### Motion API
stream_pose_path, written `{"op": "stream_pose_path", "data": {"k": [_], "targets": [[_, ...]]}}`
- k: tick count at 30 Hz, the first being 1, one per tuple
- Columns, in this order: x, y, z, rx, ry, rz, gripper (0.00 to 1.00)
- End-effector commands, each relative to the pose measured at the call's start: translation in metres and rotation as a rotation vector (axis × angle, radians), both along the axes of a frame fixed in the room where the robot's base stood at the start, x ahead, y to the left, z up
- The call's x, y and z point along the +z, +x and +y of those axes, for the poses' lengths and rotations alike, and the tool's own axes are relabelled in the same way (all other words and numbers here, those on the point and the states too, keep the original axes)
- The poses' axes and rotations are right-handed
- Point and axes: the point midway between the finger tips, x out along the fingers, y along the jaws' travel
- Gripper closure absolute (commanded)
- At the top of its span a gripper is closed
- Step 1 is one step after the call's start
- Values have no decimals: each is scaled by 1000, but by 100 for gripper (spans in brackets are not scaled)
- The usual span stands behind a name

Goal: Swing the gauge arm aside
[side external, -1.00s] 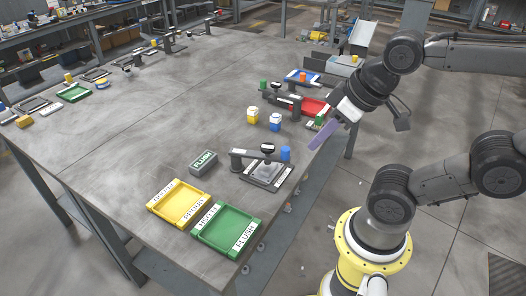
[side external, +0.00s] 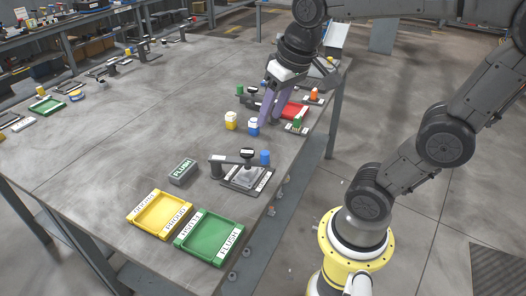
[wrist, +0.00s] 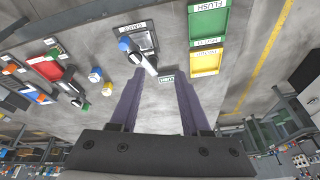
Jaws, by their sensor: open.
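The gauge (side external: 245,177) is a dark-framed plate on the table with a grey gauge arm (side external: 229,159) reaching across it from a post at its left. A black-topped dial sits at the arm's end, over the plate. A blue knob or cylinder (side external: 265,157) stands beside it. In the wrist view the gauge plate (wrist: 149,42) and arm (wrist: 145,60) lie ahead, near the left fingertip. My gripper (side external: 268,120) has two long purple fingers, apart and empty, pointing down above the table beyond the gauge. In the wrist view my gripper (wrist: 159,74) is open.
Yellow (side external: 160,238) and green (side external: 209,262) trays stand toward the front. Yellow-white (side external: 231,121) and blue-white (side external: 253,127) pieces stand near my fingers. A red tray (side external: 294,110) lies behind.

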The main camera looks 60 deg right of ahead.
Motion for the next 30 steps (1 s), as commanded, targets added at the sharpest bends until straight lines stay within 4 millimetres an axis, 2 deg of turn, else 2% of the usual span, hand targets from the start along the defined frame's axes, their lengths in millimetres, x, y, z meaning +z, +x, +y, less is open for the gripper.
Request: {"op": "stream_pose_path", "data": {"k": [1, 6, 9, 13, 18, 23, 30], "targets": [[-3, 14, -12, -50, 10, 42, 53], [-22, 51, -53, -199, 47, 161, 53], [-39, 65, -77, -267, 67, 220, 53], [-59, 72, -100, -325, 89, 280, 53], [-76, 68, -113, -362, 107, 321, 53], [-89, 68, -113, -364, 107, 321, 53], [-134, 66, -113, -363, 107, 323, 53]]}}
